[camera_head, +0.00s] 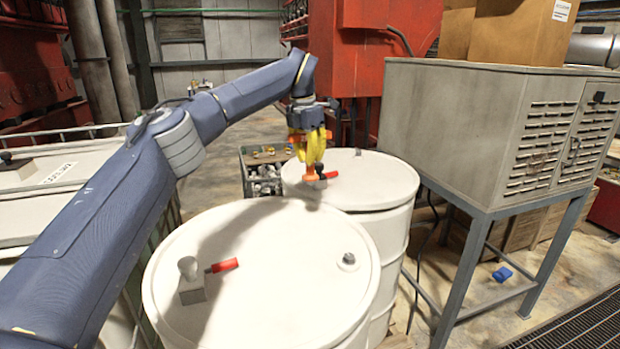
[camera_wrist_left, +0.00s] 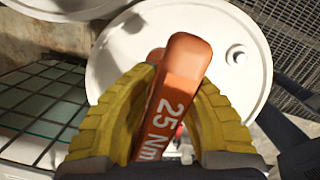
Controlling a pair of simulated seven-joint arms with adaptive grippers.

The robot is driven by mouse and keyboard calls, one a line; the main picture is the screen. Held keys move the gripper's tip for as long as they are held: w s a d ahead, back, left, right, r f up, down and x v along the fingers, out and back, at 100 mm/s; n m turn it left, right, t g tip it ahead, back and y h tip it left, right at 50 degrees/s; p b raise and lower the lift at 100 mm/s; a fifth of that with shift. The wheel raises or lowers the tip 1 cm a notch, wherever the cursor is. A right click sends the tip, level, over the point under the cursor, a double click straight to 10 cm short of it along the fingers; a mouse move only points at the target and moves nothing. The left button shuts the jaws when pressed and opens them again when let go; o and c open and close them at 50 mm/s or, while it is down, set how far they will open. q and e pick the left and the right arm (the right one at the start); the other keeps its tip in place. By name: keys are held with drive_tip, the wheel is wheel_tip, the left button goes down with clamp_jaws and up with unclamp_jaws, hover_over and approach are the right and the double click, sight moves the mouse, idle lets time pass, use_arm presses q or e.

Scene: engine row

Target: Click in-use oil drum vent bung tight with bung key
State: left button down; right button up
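My left gripper (camera_head: 312,150) has yellow fingers and is shut on the orange bung key (camera_wrist_left: 172,95), which is marked 25 Nm in the left wrist view. In the head view the gripper is over the far white drum (camera_head: 385,185), the key's orange end (camera_head: 310,173) pointing down near a red-handled fitting (camera_head: 328,175). I cannot tell whether the key touches anything. A small vent bung (camera_head: 358,152) is at the back of that lid. The near white drum (camera_head: 290,290) has a bung (camera_head: 348,260) at right and a red-handled tap (camera_head: 192,282) at left. My right gripper is not in view.
A grey louvred cabinet (camera_head: 450,110) on a steel stand is to the right, with cardboard boxes on top. A crate of parts (camera_head: 262,170) stands behind the drums. A blue object (camera_head: 502,274) lies on the floor at right.

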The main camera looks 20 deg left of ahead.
use_arm(q)
wheel_tip(320, 180, up, 5)
drive_tip(key=shift+r, duration=0.1)
drive_tip(key=shift+a+f, duration=0.1)
drive_tip(key=shift+f, duration=0.3)
drive_tip(key=shift+m, duration=0.6)
drive_tip(key=f, duration=0.1)
drive_tip(key=s+d+f, duration=0.1)
drive_tip(key=f, duration=0.1)
drive_tip(key=shift+s+d+f, duration=0.2)
drive_tip(key=shift+d+f, duration=0.2)
drive_tip(key=s+d+f+m, duration=0.3)
drive_tip(key=s+d+m, duration=0.1)
drive_tip(key=s+d, duration=0.2)
drive_tip(key=s+d+f+m+g, duration=0.1)
drive_tip(key=s+d+f+m, duration=0.2)
drive_tip(key=s+d, duration=0.3)
drive_tip(key=shift+s+d+m+h, duration=0.3)
drive_tip(key=shift+s+d+m, duration=0.1)
drive_tip(key=shift+s, duration=0.3)
drive_tip(key=shift+a, duration=0.1)
hover_over(348, 255)
drive_tip(key=shift+f, duration=3.05)
drive_tip(key=shift+f, duration=0.45)
